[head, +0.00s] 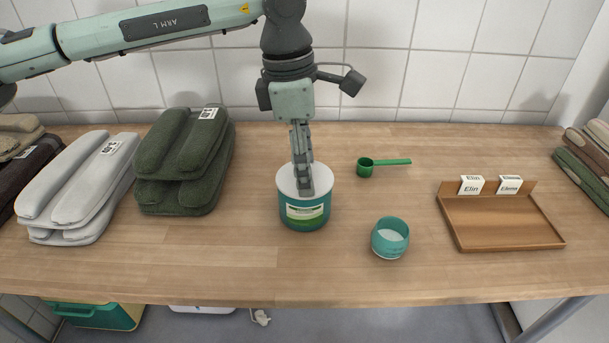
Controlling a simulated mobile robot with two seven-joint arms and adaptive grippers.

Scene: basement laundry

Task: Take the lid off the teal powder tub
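The teal powder tub (305,215) stands upright on the wooden worktop, near the middle of the head view. Its white lid (286,183) sits on top of it. My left gripper (305,190) points straight down with its fingers at the lid, seen nearly edge-on. The fingers hide the middle of the lid, and I cannot tell whether they are closed on a knob or only touching or hovering over the lid. My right gripper is not in view.
A green scoop (366,167) and a teal cup (390,238) with white contents are right of the tub. A wooden tray (500,222) with name cards is farther right. Folded dark green towels (180,160) and grey towels (80,190) lie left. The front middle worktop is clear.

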